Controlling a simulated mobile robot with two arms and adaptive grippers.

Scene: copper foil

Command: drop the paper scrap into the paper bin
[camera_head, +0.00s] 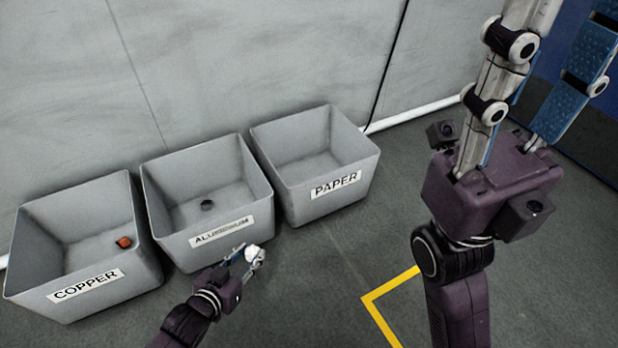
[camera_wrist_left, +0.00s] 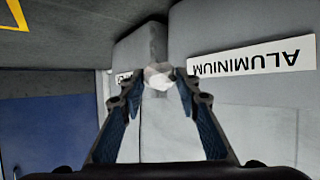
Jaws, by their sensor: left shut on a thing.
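The paper scrap is a small white crumpled piece (camera_head: 251,253), held between the fingertips of my left gripper (camera_head: 246,256). In the left wrist view the scrap (camera_wrist_left: 158,75) sits between the two fingertips of the left gripper (camera_wrist_left: 158,80). The left gripper is in front of the aluminium bin, near its lower right corner. The paper bin (camera_head: 348,190) is grey, labelled PAPER, and stands at the right end of the row; its visible inside looks empty. My right gripper (camera_head: 545,75) is raised at the upper right; its fingertips are cut off by the frame.
The aluminium bin (camera_head: 178,243) stands in the middle with a dark lump (camera_head: 207,205) inside. The copper bin (camera_head: 140,272) at left holds an orange-brown piece (camera_head: 124,242). A wall (camera_head: 250,60) is behind the bins. Grey floor with yellow tape (camera_head: 385,290) lies open in front.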

